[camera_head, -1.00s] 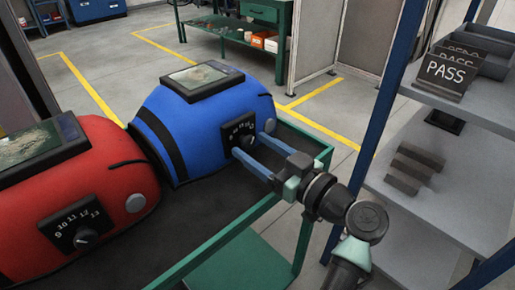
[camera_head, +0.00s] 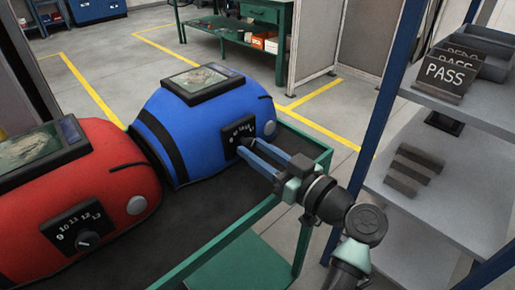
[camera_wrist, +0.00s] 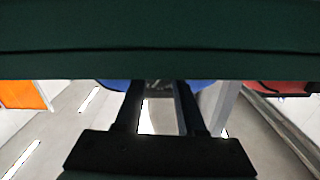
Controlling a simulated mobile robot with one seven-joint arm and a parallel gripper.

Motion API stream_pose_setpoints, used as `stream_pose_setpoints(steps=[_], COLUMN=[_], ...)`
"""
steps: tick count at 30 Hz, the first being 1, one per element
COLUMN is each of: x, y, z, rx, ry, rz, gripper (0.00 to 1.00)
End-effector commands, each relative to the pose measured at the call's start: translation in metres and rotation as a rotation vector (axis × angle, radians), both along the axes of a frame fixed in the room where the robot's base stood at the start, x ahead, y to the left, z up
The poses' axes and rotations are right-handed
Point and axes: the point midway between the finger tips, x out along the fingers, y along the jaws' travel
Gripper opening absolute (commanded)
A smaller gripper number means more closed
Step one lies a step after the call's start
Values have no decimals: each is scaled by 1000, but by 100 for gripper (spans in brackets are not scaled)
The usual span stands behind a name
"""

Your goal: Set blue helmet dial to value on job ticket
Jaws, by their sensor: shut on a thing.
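The blue helmet (camera_head: 205,125) sits on the green cart, with a black dial plate (camera_head: 238,134) on its near right side. My gripper (camera_head: 246,144) reaches in from the right, its two blue fingers close together at the dial. It is shut on the dial's knob, which the fingertips hide. The numbers on this plate are partly covered and too small to read. I see no job ticket that I can make out.
A red helmet (camera_head: 85,190) with its own dial (camera_head: 80,229), marked 9 to 13, stands to the left. The green cart rim (camera_head: 235,227) passes below my arm. A shelf with a PASS sign (camera_head: 446,73) is at right.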

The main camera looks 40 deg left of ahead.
Motion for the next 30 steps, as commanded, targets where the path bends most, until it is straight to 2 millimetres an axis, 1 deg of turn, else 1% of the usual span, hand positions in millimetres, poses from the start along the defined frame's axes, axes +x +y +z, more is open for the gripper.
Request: stream_pose_setpoints(steps=[15, 21, 30], x=[-1, -1, -1], y=[0, 0, 0], z=[1, 0, -1], rx=[25, 31, 33], ry=[342, 419, 454], rz=[0, -1, -1], gripper=[0, 0, 0])
